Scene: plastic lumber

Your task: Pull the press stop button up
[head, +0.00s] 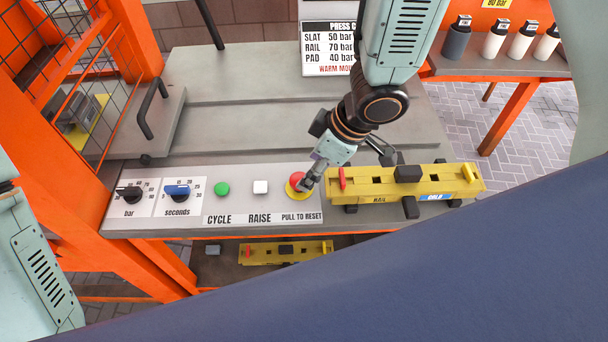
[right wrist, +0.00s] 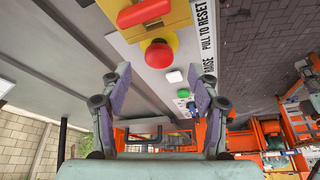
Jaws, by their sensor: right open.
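The red mushroom stop button (head: 297,180) sits on a yellow base on the pale control panel, above the label "PULL TO RESET". In the right wrist view the button (right wrist: 159,54) shows ahead of the fingers, between their lines. My right gripper (head: 308,184) is at the button's right side in the head view and partly covers it. In the right wrist view the right gripper (right wrist: 166,77) is open with nothing between its fingers. Whether a finger touches the button cannot be told. My left arm shows at the left edge; its gripper is out of view.
Left of the button are a white button (head: 261,187), a green button (head: 222,188), a blue knob (head: 177,192) and a black knob (head: 130,194). A yellow mould (head: 455,180) lies close on the right. The orange frame (head: 150,240) stands at left.

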